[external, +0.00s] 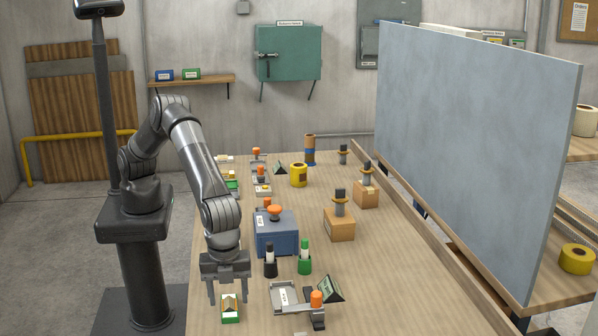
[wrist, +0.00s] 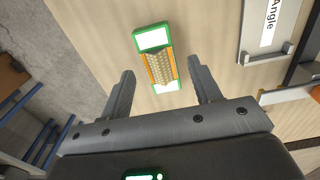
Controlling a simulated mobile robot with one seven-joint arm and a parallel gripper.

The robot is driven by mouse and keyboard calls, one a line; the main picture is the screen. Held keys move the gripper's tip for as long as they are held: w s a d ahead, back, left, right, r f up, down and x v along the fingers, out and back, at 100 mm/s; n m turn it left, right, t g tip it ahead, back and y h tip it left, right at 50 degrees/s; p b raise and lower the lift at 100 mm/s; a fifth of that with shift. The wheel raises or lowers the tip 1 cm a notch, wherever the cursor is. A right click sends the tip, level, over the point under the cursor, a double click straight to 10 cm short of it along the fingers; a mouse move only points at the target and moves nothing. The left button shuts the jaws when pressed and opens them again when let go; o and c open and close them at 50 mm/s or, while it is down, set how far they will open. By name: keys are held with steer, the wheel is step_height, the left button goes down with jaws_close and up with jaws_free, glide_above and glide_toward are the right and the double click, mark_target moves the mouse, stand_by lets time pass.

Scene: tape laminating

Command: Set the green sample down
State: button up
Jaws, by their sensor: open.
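The green sample (external: 231,308) lies on the table near its front left edge. It has a green rim, white ends and a ridged middle with orange sides. It also shows in the wrist view (wrist: 157,58), lying flat on the wood. My gripper (external: 229,297) is open above and around the sample in the external view. In the wrist view my two fingers (wrist: 163,85) are spread wide, with the sample between and beyond their tips, and nothing is held. I cannot tell the exact height of the fingertips.
A metal tray labelled Angle (wrist: 268,30) lies right of the sample, with an orange-knobbed device (external: 316,300) beside it. A blue box (external: 276,236), black (external: 270,265) and green (external: 305,262) bottles stand behind. A large grey panel (external: 470,140) stands at the right.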

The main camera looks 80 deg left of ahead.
mark_target(232, 295)
step_height(232, 295, up, 10)
steer(key=shift+r, duration=0.15)
steer(key=w+a+r+n, duration=0.1)
steer(key=w+a+r, duration=0.25)
steer(key=a, duration=0.25)
steer(key=w+a+r+n+t, duration=0.1)
steer(key=w+a+r+n, duration=0.15)
steer(key=a+r, duration=0.2)
steer(key=w+a+r, duration=0.3)
steer(key=w+a, duration=0.1)
steer(key=a, duration=0.3)
steer(key=w+a+r+n+t, duration=0.1)
steer(key=a+r+n, duration=0.15)
steer(key=a, duration=0.55)
steer(key=a+r+n, duration=0.2)
steer(key=a+r, duration=0.1)
steer(key=a, duration=0.6)
steer(key=s+a+n+t, duration=0.1)
steer(key=s+a+n, duration=0.15)
steer(key=a, duration=0.75)
steer(key=s+a+n+t, duration=0.1)
steer(key=s+a+n, duration=0.15)
steer(key=a, duration=0.65)
steer(key=s+a+f+n+t, duration=0.1)
steer(key=s+a+f+n, duration=0.4)
steer(key=s+a, duration=0.7)
steer(key=shift+s+a+t, duration=0.15)
steer(key=shift+a+t, duration=0.1)
steer(key=shift+t, duration=0.05)
